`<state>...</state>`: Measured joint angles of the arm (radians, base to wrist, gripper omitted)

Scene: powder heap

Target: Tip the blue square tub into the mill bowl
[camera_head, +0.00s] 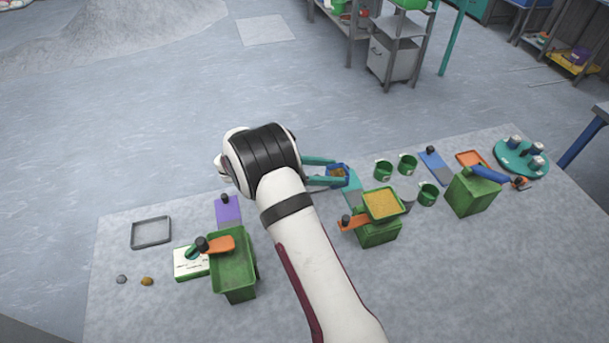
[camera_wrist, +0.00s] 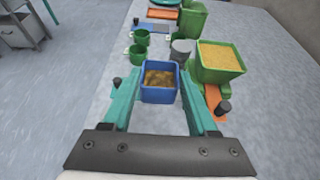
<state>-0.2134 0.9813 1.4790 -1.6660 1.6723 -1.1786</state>
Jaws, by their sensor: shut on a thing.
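The blue square tub (camera_wrist: 160,95) is held between the teal fingers of my gripper (camera_wrist: 161,80), which is shut on its sides. The tub looks upright and has brownish powder inside. In the head view the tub (camera_head: 337,178) and my gripper (camera_head: 336,171) show just right of my wrist; I cannot tell whether the tub clears the table. A green mill with a square bowl (camera_head: 382,204) full of yellow grain stands right of the tub; its bowl (camera_wrist: 219,56) also shows in the wrist view. A green mill with an empty-looking bowl (camera_head: 232,258) stands at left, partly near my arm.
Green cups (camera_head: 407,164) stand behind and right of the tub, with a grey cylinder (camera_wrist: 181,50) close by. Another green mill (camera_head: 473,193) and a teal round tray (camera_head: 521,158) are at the right.

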